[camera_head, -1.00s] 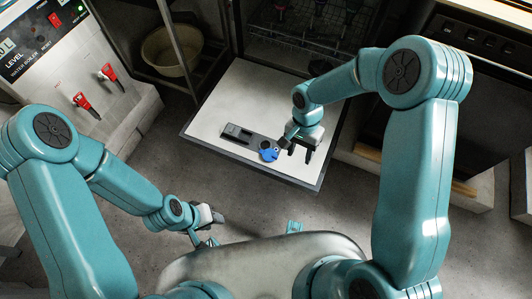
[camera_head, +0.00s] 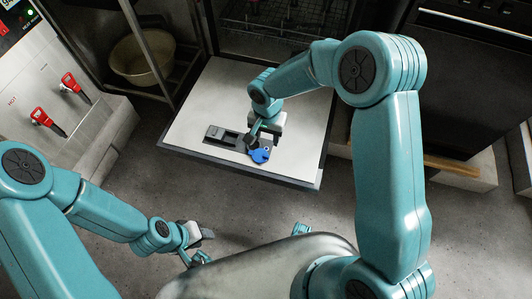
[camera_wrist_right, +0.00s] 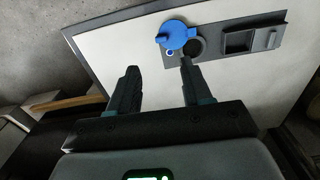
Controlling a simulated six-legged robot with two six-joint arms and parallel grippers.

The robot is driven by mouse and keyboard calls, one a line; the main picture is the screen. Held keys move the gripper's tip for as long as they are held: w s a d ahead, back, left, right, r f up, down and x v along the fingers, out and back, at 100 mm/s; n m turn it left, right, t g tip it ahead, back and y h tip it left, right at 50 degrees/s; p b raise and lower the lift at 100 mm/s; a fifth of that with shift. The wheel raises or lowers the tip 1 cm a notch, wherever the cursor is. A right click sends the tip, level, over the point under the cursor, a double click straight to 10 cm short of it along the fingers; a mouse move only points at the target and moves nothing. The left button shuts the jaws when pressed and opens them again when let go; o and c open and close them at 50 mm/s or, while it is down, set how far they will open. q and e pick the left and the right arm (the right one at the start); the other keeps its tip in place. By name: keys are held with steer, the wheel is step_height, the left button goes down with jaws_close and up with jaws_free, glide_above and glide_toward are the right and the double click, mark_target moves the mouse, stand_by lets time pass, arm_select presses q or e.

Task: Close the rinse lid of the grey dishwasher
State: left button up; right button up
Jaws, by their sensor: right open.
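The grey dishwasher's door (camera_head: 300,160) lies open and flat, its pale inner face up. A dark dispenser panel (camera_head: 222,134) is set in it. The blue rinse lid (camera_head: 259,156) is at the panel's end. In the right wrist view the blue lid (camera_wrist_right: 177,36) stands swung aside from a dark round opening (camera_wrist_right: 195,48), which shows uncovered. My right gripper (camera_head: 264,143) is open and empty above the door by the lid. In the wrist view one fingertip of the right gripper (camera_wrist_right: 159,65) overlaps the opening's edge; contact is unclear. My left gripper (camera_head: 206,234) is away at lower left, its fingers unclear.
The dishwasher rack (camera_head: 275,30) shows behind the door. A beige bowl (camera_head: 140,58) sits on a shelf at left. Red taps (camera_head: 48,122) are on the water boiler at far left. Grey floor lies clear before the door.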

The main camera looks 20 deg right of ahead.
mark_target(267, 156)
step_height(267, 156, down, 11)
steer(key=shift+w+r+b, duration=0.1)
steer(key=shift+b, duration=1)
jaws_close()
